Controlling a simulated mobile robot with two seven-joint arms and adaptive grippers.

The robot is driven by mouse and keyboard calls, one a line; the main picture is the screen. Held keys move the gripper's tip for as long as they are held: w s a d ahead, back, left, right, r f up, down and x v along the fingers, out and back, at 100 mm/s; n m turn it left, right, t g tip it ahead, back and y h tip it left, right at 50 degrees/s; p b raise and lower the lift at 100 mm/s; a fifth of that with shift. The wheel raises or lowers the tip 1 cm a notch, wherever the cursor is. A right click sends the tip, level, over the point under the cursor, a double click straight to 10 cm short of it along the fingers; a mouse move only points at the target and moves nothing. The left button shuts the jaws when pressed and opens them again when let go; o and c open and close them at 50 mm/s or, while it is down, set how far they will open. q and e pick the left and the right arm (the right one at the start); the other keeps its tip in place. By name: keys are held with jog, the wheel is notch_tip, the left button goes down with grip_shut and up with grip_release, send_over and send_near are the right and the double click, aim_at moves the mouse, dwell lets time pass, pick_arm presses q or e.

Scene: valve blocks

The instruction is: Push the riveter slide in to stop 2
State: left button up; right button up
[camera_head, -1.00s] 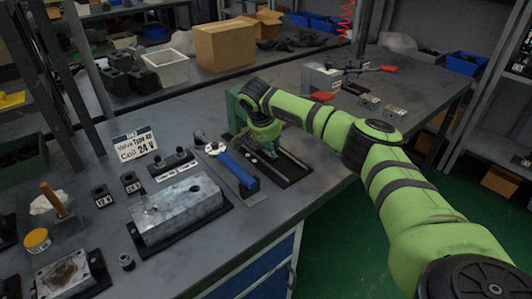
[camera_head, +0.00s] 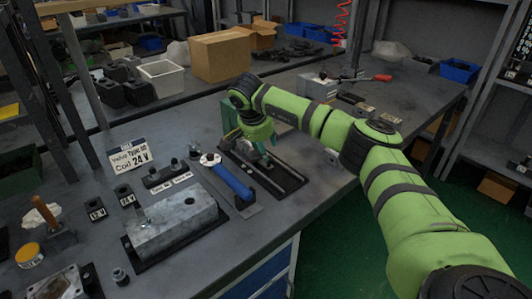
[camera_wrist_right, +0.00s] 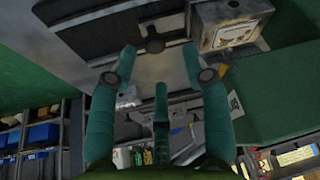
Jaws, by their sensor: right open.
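A black base with two light rails (camera_head: 284,181), apparently the riveter slide's track, lies on the bench. A small grey metal part (camera_head: 262,164) sits on it. A green block (camera_head: 229,114) stands at its far end, partly behind my right arm. My right gripper (camera_head: 264,143) is above the track's far half, pointing down. In the right wrist view its teal fingers (camera_wrist_right: 160,62) are spread with nothing between them. I cannot tell whether they touch the slide. The stop marks are too small to read. My left gripper is out of view.
A blue-handled tool (camera_head: 229,177) lies left of the track. A vise-like fixture (camera_head: 318,87) stands behind my right arm. The bench's front edge is close to the track.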

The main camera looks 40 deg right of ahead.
jog(key=v, duration=0.8)
jog(key=shift+f, duration=0.1)
